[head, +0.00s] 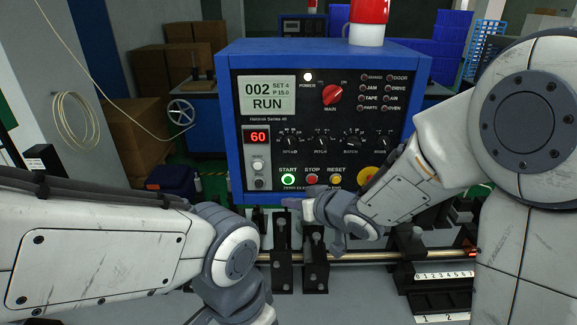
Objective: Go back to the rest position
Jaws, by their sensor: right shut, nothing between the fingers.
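My right arm (445,140) reaches in from the right across the front of the blue control box (222,125). My right gripper (292,203) is shut and empty, just below the green START button (288,180) in the view. I cannot tell whether it touches the panel. My left arm (110,245) comes in from the left, and its wrist bends down at the bottom edge. My left gripper is out of view. The box's screen (267,98) reads 002, RUN, and a red display (257,136) reads 60.
A metal rod (370,256) runs across black supports (315,262) below the box. A numbered scale (443,274) lies at the lower right. A red beacon (367,22) tops the box. Cardboard boxes (135,130) and a handwheel (181,112) stand behind at the left.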

